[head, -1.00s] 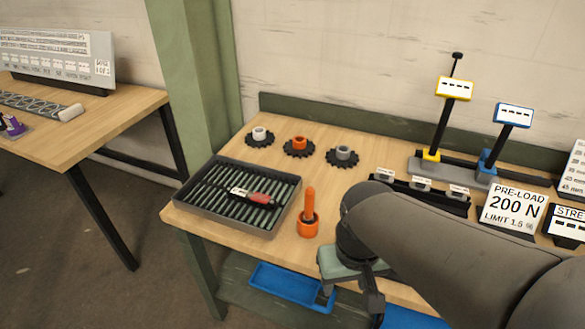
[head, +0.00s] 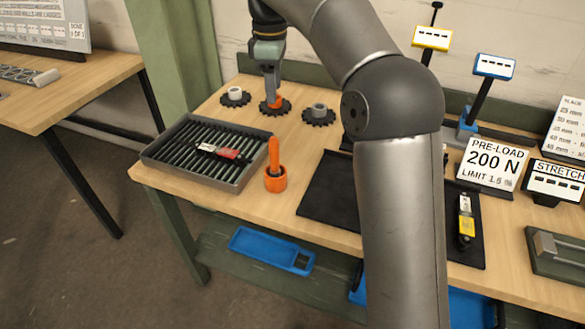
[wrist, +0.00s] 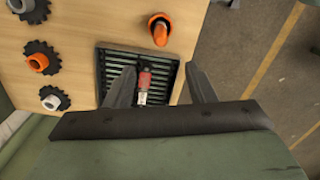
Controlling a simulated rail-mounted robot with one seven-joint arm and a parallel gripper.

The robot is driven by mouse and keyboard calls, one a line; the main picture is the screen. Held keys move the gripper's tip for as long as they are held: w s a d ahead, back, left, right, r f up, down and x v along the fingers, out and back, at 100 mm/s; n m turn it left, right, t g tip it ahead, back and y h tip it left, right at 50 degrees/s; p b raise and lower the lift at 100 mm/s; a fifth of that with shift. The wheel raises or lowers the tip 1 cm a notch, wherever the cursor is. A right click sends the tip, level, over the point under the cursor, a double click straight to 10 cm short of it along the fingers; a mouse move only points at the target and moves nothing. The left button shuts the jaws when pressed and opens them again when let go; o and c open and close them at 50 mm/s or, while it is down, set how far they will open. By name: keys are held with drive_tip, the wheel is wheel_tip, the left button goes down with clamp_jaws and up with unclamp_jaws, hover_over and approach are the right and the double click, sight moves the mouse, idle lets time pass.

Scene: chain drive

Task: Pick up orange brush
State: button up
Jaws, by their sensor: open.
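The orange brush (head: 274,152) stands upright in an orange cup (head: 276,182) near the front edge of the wooden bench, right of the grey tray. In the wrist view the brush (wrist: 159,33) shows at the top, beyond my fingertips. My gripper (head: 272,96) is open and empty, apart from the brush. In the head view its fingers overlap the middle sprocket with an orange hub (head: 280,106). In the wrist view my gripper (wrist: 160,82) has its fingers spread over the tray area, with that sprocket (wrist: 38,62) off to the left.
The ribbed grey tray (head: 157,156) holds a red-and-black tool (head: 222,152). Sprockets with a white hub (head: 235,96) and a grey hub (head: 318,114) lie at the back. A black mat (head: 325,205) lies right of the brush, partly hidden by my arm. Signs stand farther right.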

drive_tip(key=b, duration=0.1)
approach(274, 138)
drive_tip(key=shift+n, duration=0.3)
drive_tip(key=f, duration=0.7)
drive_tip(key=shift+w+d, duration=0.3)
drive_tip(key=shift+s+a+f, duration=0.1)
drive_tip(key=shift+s+f, duration=0.05)
drive_tip(key=shift+f, duration=1.15)
drive_tip(key=shift+s+a+f, duration=0.1)
drive_tip(key=shift+s+f, duration=0.05)
drive_tip(key=shift+f, duration=1.2)
drive_tip(key=c, duration=1.1)
